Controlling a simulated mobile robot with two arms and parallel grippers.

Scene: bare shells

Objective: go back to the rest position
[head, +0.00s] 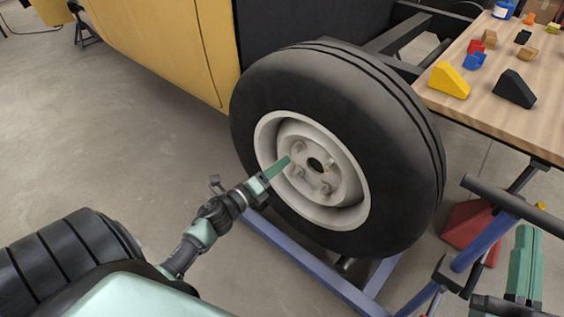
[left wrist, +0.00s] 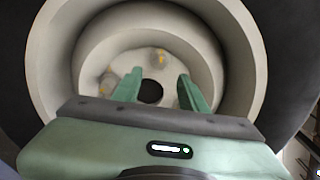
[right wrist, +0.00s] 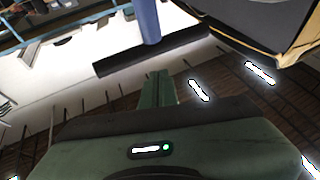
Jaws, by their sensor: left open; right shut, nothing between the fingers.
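My left gripper (head: 284,165) is open and reaches into the rim of a large black-tired wheel (head: 335,110). In the left wrist view its two fingers (left wrist: 155,90) stand apart in front of the hub, with the dark center hole showing between them and nothing held. I cannot tell whether a fingertip touches the rim. My right gripper (head: 527,232) points upward at the lower right of the head view. In the right wrist view its fingers (right wrist: 158,90) are together and empty, with ceiling lights beyond.
A wooden table (head: 480,90) at the upper right carries a yellow wedge (head: 449,80), a black wedge (head: 514,88) and several small blocks. A blue frame (head: 300,258) runs below the wheel. A yellow body panel (head: 165,40) stands behind.

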